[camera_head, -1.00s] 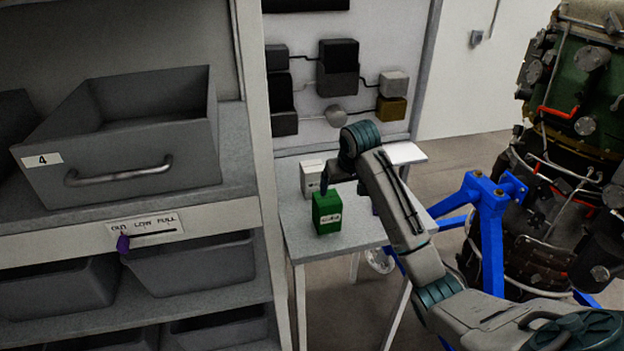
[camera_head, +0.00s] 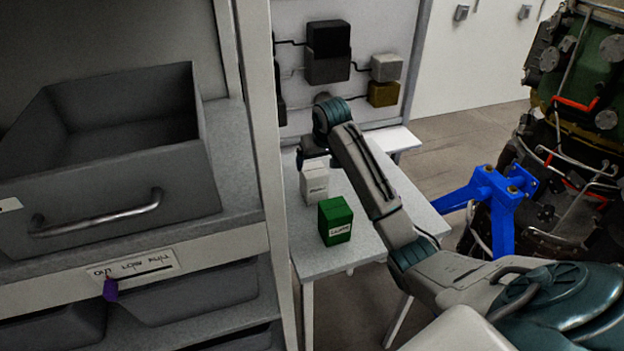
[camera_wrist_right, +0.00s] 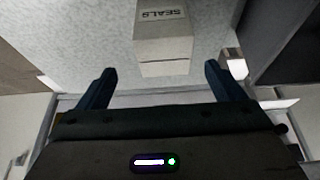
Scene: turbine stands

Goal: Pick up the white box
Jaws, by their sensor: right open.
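The white box (camera_head: 314,184) stands upright on the light grey table (camera_head: 357,238), behind and left of a green box (camera_head: 335,221). In the right wrist view the white box (camera_wrist_right: 163,30) reads "SEALS" and lies ahead of my fingers, centred between them but beyond their tips. My right gripper (camera_head: 316,160) hangs just behind the white box in the head view, partly hidden by it. In the right wrist view the right gripper (camera_wrist_right: 158,80) has its two fingers wide apart with nothing between them. My left gripper is not in view.
The green box stands close to the white box. A shelf unit (camera_head: 262,130) with a grey bin (camera_head: 110,205) rises left of the table. A wall panel (camera_head: 290,60) stands behind it. A blue stand (camera_head: 497,205) with a turbine is at right.

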